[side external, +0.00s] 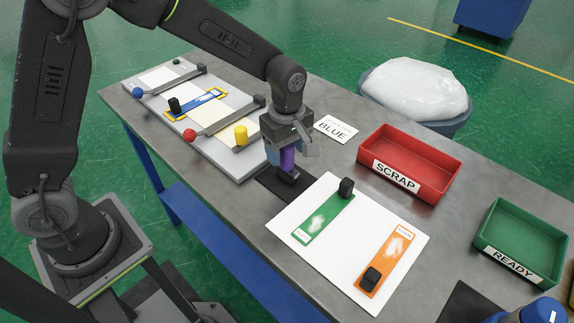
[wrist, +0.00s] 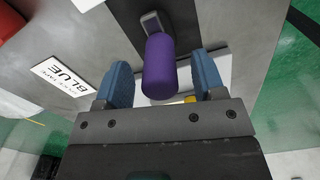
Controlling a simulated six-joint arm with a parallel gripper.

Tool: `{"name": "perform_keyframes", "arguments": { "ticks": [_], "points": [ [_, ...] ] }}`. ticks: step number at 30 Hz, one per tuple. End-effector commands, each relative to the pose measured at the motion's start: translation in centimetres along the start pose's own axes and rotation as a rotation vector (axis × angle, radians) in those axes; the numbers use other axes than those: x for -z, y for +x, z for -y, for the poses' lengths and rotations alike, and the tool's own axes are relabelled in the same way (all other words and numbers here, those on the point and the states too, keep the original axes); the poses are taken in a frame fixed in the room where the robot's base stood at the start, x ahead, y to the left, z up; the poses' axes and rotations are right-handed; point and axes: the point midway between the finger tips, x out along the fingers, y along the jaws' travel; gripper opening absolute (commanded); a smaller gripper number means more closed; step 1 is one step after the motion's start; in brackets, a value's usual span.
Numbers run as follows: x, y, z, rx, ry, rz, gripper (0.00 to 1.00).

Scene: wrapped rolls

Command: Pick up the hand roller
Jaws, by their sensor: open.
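The hand roller shows as a purple cylinder (side external: 287,160) with a dark end piece (side external: 286,177) below it, on a dark mat (side external: 268,189) near the middle of the bench. In the wrist view the purple cylinder (wrist: 168,72) lies between the two blue fingers, with its grey-black end piece (wrist: 155,23) farther off. My gripper (side external: 290,152) is open and points down over the roller. In the wrist view the fingers of my gripper (wrist: 161,66) stand on both sides of the purple part, with a gap visible on each side. The roller's upper end is hidden in the side view.
A white board (side external: 345,252) with green and orange strips and black blocks lies just in front. A red SCRAP tray (side external: 437,163) and green READY tray (side external: 520,218) stand to the right. A board (side external: 222,158) with rulers and coloured knobs lies to the left. A BLUE card (side external: 336,128) lies behind.

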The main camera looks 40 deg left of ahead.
Motion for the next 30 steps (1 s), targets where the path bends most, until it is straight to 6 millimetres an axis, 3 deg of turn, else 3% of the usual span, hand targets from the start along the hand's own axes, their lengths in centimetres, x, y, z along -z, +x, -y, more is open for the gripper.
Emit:
{"name": "perform_keyframes", "arguments": {
  "ticks": [5,13,30],
  "points": [
    [0.0,2.0,0.0,0.002,0.0,0.0,0.63],
    [0.1,2.2,0.0,-0.001,-0.001,0.0,0.62],
    [0.1,2.1,0.0,-0.002,-0.001,0.001,0.1]
  ]
}}
